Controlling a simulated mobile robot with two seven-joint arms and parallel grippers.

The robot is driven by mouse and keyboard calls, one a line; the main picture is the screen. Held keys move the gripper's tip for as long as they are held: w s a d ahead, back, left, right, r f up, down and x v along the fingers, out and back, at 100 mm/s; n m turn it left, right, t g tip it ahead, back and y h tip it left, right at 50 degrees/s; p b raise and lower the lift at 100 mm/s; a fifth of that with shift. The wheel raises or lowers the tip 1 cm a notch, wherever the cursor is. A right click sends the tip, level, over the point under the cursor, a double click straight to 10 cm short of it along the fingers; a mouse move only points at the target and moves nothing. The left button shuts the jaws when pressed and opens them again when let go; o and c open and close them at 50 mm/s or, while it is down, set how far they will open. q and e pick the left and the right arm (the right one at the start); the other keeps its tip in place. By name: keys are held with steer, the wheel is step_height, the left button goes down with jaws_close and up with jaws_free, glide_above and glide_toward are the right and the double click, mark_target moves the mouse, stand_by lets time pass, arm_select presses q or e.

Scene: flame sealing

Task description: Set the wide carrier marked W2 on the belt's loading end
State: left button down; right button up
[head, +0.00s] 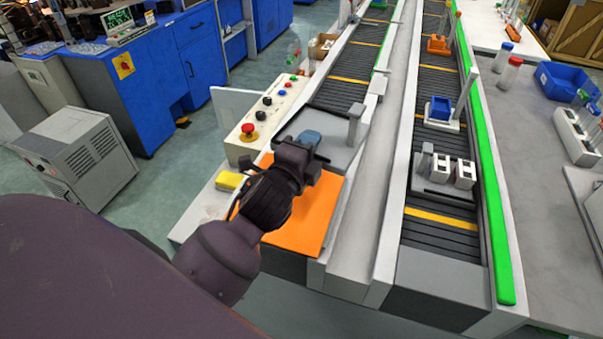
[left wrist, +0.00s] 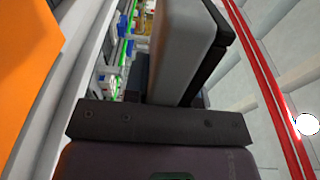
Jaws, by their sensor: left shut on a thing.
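A wide, flat grey carrier (head: 340,151) with dark edges and an upright grey post (head: 355,122) shows in the head view over the near end of the left belt (head: 345,92). No W2 mark can be read. A rounded grey-blue piece (head: 309,137) shows just beyond my left gripper (head: 310,157). My left gripper is shut on the carrier, at its near left part, and hides some of it. I cannot tell whether the carrier touches the belt. In the left wrist view, a large grey block with a black side (left wrist: 180,50) fills the middle. My right gripper is not in view.
An orange mat (head: 312,215) lies below and nearer than the carrier. A control panel (head: 262,118) with a red button stands close left; a yellow block (head: 229,181) lies near it. The right belt (head: 432,205) bears several carriers. A green rail (head: 490,190) runs along its right side.

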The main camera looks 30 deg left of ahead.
arm_select(q)
steer(key=a+r+p, duration=0.1)
steer(key=r, duration=0.2)
steer(key=w+a+r+n+y+p, duration=0.1)
steer(key=a+r, duration=0.1)
steer(key=r, duration=0.1)
steer(key=a+r+y+p, duration=0.1)
steer(key=a+r, duration=0.1)
steer(key=r, duration=0.2)
steer(key=shift+w+a, duration=0.1)
steer(key=shift+w, duration=0.15)
steer(key=shift+a+r+n+p, duration=0.25)
steer(key=shift+n+p, duration=0.05)
steer(key=shift+p, duration=0.05)
steer(key=shift+a+f, duration=0.1)
steer(key=shift+f, duration=0.1)
steer(key=shift+w+f+b, duration=0.1)
steer(key=shift+f+b, duration=2.2)
steer(key=shift+f, duration=7.7)
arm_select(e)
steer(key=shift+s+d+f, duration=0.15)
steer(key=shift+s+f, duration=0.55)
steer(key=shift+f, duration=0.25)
arm_select(q)
steer(key=shift+f, duration=0.2)
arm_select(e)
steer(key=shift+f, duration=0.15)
